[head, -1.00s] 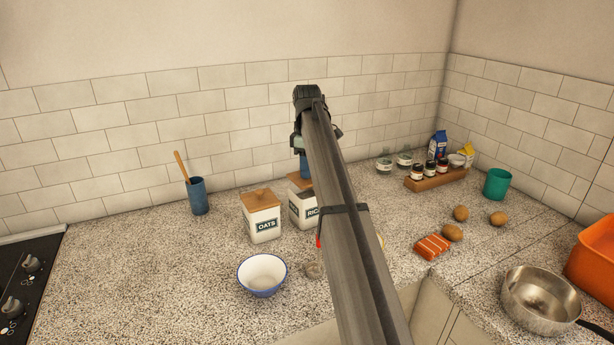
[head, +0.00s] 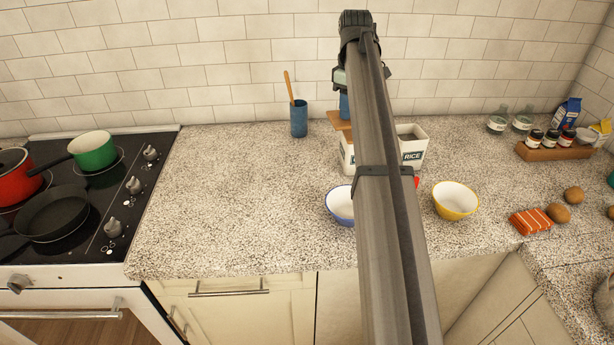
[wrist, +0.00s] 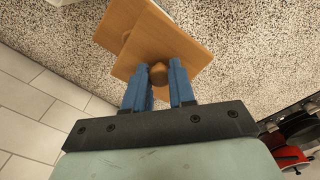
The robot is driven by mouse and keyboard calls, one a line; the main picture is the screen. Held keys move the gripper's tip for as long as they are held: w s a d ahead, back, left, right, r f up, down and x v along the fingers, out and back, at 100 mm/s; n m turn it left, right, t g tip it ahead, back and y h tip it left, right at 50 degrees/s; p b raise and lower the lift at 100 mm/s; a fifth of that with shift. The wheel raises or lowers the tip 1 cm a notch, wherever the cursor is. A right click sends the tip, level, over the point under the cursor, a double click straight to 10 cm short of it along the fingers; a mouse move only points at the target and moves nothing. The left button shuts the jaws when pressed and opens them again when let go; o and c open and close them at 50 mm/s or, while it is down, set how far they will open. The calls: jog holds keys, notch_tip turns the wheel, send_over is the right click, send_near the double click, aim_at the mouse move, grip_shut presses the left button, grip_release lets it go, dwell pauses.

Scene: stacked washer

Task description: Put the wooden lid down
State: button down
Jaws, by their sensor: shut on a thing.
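My gripper (wrist: 159,76) is shut on the round knob of a square wooden lid (wrist: 185,42), seen close in the wrist view. A second wooden lid (wrist: 117,22) shows partly behind it. In the head view my arm hides most of the gripper; a blue finger (head: 344,105) and the edge of the held lid (head: 339,121) show left of the arm. The lid appears above the white OATS canister (head: 346,160), which is mostly hidden. The RICE canister (head: 411,148) beside it stands open at the top. Whether the held lid touches anything is hidden.
The counter left of the canisters is bare (head: 235,185), up to the stove with pans (head: 60,215). A blue utensil cup (head: 299,119) stands behind. A blue-rimmed bowl (head: 339,206) and a yellow bowl (head: 455,201) stand in front. A spice rack (head: 555,152) is at right.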

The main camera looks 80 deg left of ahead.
jog(key=s+d+f+m, duration=0.25)
jog(key=s+f, duration=0.45)
jog(key=s, duration=0.4)
jog(key=shift+n, duration=0.45)
jog(key=shift+s+d+f, duration=0.1)
jog(key=shift+d+f, duration=0.05)
jog(key=shift+f, duration=4.6)
jog(key=c, duration=0.9)
grip_release()
jog(key=shift+f, duration=0.1)
jog(key=shift+c, duration=0.2)
notch_tip(320, 180, up, 12)
